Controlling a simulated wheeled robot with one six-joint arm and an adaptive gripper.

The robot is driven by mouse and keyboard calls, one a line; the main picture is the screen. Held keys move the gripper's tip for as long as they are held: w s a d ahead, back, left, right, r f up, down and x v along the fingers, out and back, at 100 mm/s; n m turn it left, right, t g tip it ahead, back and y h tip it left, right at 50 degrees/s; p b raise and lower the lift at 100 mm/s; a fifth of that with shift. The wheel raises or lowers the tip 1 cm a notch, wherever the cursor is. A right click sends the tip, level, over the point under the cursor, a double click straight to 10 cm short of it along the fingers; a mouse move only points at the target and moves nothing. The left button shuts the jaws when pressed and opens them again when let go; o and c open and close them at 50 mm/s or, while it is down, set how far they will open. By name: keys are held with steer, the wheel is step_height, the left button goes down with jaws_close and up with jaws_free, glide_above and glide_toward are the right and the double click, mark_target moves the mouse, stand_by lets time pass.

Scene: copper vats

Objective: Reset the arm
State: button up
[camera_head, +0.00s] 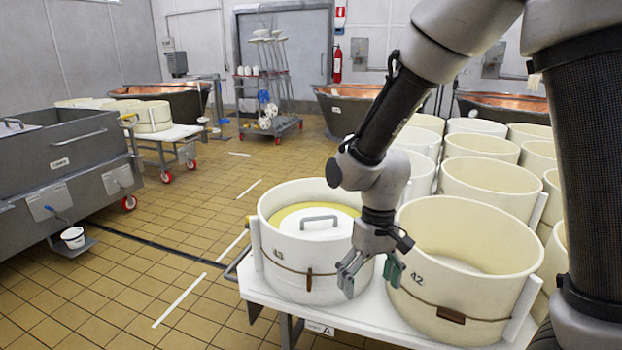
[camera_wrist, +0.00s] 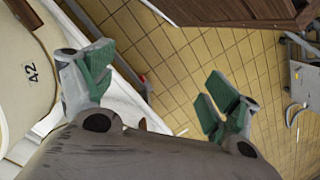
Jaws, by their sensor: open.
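My gripper (camera_head: 370,274) hangs from my bent arm at the front edge of the white table, between two round cream moulds. In the wrist view my gripper (camera_wrist: 158,90) has its green-padded fingers spread apart with nothing between them. The left mould (camera_head: 273,262) holds a white lid with a grey handle (camera_head: 318,219) above a yellow layer. The mould marked 42 (camera_head: 460,285) looks empty; its side also shows in the wrist view (camera_wrist: 35,95). Whether the fingers touch either mould cannot be told.
Several more cream moulds (camera_head: 490,180) stand behind on the right. A steel vat (camera_head: 65,150) is at the left, with a wheeled table (camera_head: 175,133) beyond it. Copper vats (camera_head: 350,100) and a tool rack (camera_head: 268,100) stand at the back. The tiled floor (camera_head: 190,220) in the middle is clear.

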steer(key=s+d+r+m+t, duration=0.2)
steer(key=s+d+r, duration=0.3)
steer(key=d+r, duration=0.5)
steer(key=s+d+r+m+t, duration=0.2)
steer(key=s+d+r+t, duration=0.2)
steer(key=d+r, duration=0.7)
steer(key=d, duration=0.3)
steer(key=shift+s+d+t+h, duration=0.15)
steer(key=shift+s+t+h, duration=0.15)
steer(key=shift+s, duration=0.05)
